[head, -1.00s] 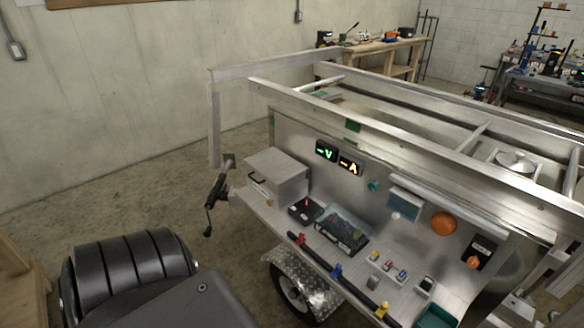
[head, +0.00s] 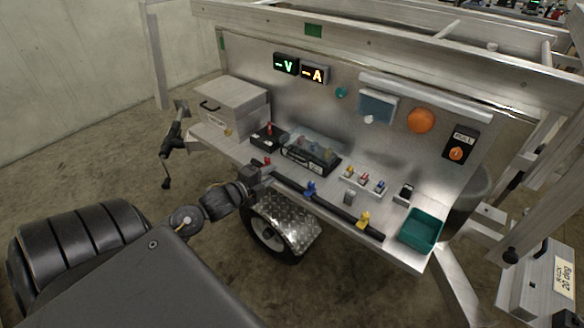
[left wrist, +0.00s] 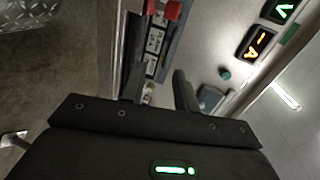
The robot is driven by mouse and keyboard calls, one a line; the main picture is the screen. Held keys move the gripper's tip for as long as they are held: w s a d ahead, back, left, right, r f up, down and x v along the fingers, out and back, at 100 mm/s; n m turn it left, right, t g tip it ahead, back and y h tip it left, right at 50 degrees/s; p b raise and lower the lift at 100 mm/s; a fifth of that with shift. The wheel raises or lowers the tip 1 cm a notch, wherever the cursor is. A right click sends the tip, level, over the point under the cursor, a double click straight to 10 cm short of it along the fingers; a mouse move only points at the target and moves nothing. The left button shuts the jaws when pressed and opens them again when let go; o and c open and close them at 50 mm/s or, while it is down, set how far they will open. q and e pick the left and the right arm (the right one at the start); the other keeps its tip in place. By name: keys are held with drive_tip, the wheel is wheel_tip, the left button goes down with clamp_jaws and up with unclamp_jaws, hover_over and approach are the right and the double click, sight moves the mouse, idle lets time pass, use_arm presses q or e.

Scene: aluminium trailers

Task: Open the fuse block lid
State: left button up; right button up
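The fuse block (head: 296,164) is a dark block with a clear, bluish lid (head: 318,143), which appears to lie down over it, on the trailer's metal shelf. My left gripper (head: 254,174) is at the shelf's front edge, left of and in front of the fuse block, with no visible contact. In the left wrist view its two fingers (left wrist: 158,92) are apart with nothing clearly between them. Beyond them is a dark strip with white labels (left wrist: 154,42) and red parts; I cannot tell whether it is the fuse block. My right gripper is not in view.
A black box with a red knob (head: 268,137) stands just left of the fuse block. A black rail (head: 335,206) with coloured clips runs along the shelf front. A metal box (head: 231,106) is at the left end, a teal bin (head: 421,230) at the right. Displays (head: 300,68) hang behind.

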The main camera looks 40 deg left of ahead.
sight(295, 158)
use_arm(q)
drive_tip(key=shift+m, duration=0.3)
drive_tip(key=x, duration=0.3)
drive_tip(key=r+x, duration=0.1)
drive_tip(key=x, duration=0.6)
drive_tip(key=shift+w+d+r, duration=0.3)
drive_tip(key=shift+w+d, duration=0.05)
drive_tip(key=shift+w, duration=0.15)
clamp_jaws()
